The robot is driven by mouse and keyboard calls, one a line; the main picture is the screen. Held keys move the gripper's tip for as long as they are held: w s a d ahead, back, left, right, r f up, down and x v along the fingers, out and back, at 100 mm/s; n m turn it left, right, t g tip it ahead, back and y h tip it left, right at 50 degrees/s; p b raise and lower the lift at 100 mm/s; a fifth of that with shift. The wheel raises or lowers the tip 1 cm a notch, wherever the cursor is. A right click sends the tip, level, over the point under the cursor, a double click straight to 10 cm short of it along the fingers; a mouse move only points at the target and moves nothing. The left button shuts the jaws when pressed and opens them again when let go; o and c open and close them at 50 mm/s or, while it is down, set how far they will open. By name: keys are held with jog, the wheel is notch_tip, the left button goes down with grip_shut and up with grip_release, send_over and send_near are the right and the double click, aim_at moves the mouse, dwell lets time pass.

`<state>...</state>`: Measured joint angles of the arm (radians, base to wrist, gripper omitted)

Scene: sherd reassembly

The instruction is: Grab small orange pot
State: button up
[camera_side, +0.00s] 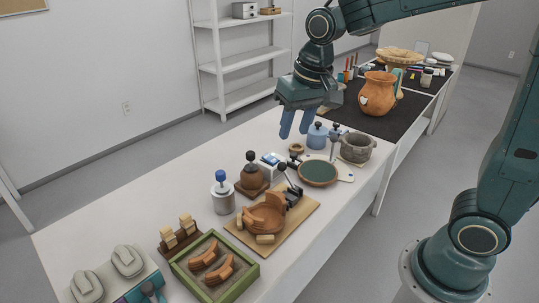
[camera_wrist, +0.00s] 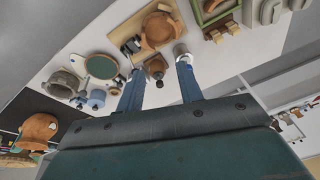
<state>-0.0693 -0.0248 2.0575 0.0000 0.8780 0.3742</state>
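My gripper (camera_side: 295,134) is open and empty, held above the table behind and right of the small pot. Both blue fingers (camera_wrist: 160,68) are spread apart.
A broken orange bowl (camera_side: 266,217) sits on a wooden board in front of the small pot. A blue-topped metal jar (camera_side: 222,193) stands left of it. A green-framed tray (camera_side: 213,268) holds curved sherds. A grey pot (camera_side: 356,148) and blue bottles (camera_side: 317,135) stand right.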

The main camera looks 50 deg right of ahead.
jog(key=w+a+f+m+g, duration=0.1)
jog(key=w+a+f, duration=0.1)
jog(key=w+f, duration=0.5)
jog(key=m+g, duration=0.2)
send_over(245, 209)
notch_tip(245, 209, down, 9)
jog(key=shift+w, duration=0.15)
jog(key=shift+f, duration=4.3)
jog(key=shift+f, duration=0.1)
jog(key=shift+f, duration=2.5)
